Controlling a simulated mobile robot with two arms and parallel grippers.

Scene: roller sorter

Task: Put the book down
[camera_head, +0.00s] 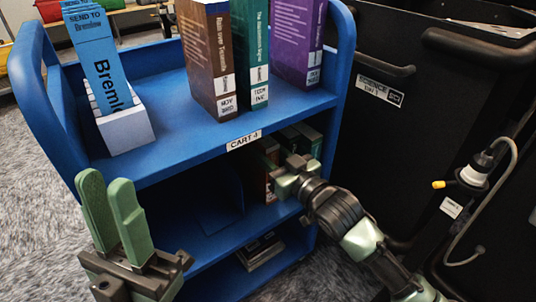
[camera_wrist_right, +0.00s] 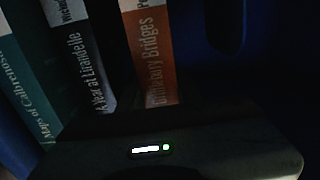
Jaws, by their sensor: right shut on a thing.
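An orange book (camera_wrist_right: 150,55) with "Bridges" on its spine stands upright on the middle shelf of the blue cart, seen in the right wrist view. My right gripper (camera_head: 287,175) reaches into that shelf from the right and is shut on this book. One dark finger shows beside the book's right side; the other is lost in shadow. The book's lower part is hidden by the gripper body. My left gripper (camera_head: 108,183) is empty in front of the cart's left side, its two green fingers apart and pointing up.
Left of the orange book stand a dark book (camera_wrist_right: 82,60) and a teal book (camera_wrist_right: 27,90). The middle shelf's left part is clear.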

